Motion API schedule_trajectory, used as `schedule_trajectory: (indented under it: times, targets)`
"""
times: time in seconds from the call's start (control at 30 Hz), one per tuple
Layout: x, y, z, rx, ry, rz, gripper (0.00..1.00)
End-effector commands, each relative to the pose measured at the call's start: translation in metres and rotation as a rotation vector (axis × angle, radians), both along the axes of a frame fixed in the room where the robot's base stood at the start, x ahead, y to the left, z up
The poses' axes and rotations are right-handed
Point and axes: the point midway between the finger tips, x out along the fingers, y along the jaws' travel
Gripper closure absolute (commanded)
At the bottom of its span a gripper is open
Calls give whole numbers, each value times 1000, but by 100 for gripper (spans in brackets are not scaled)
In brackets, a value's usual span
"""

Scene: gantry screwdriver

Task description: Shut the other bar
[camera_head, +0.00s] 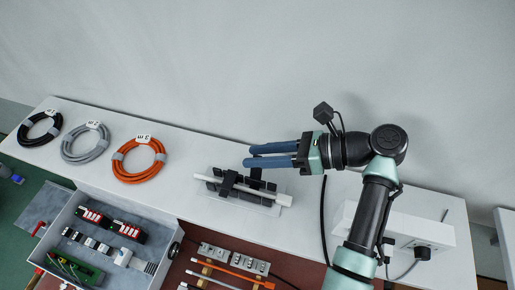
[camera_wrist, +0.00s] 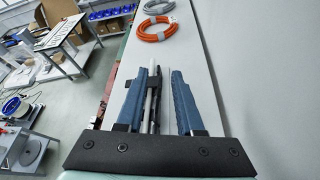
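A fixture with dark blocks on a pale base plate (camera_head: 262,208) sits on the white shelf. A pale rod (camera_head: 280,198) lies lengthwise along it. One black bar (camera_head: 228,182) crosses the rod near the left end. A second dark piece (camera_head: 255,175) stands up near the middle, partly hidden by my gripper; I cannot tell its exact angle. My gripper (camera_head: 248,156) is open and empty, its two blue fingers pointing left, just above the fixture in the picture. In the wrist view, the gripper (camera_wrist: 158,72) has the rod (camera_wrist: 150,98) and dark fixture parts showing between its fingers.
Orange (camera_head: 139,159), grey (camera_head: 85,143) and black (camera_head: 40,128) cable coils lie on the shelf's left. A grey tray (camera_head: 118,208) with parts stands below. A white box (camera_head: 400,228) with a plug and a black cable (camera_head: 323,215) are at right. The shelf between coils and fixture is clear.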

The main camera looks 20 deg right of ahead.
Motion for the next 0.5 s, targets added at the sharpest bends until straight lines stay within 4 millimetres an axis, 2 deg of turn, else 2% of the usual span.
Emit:
schedule_trajectory:
  times: [0.37,0.5]
  targets:
    - [3,6,-3,0,0,-1,64]
    - [3,6,-3,0,0,-1,87]
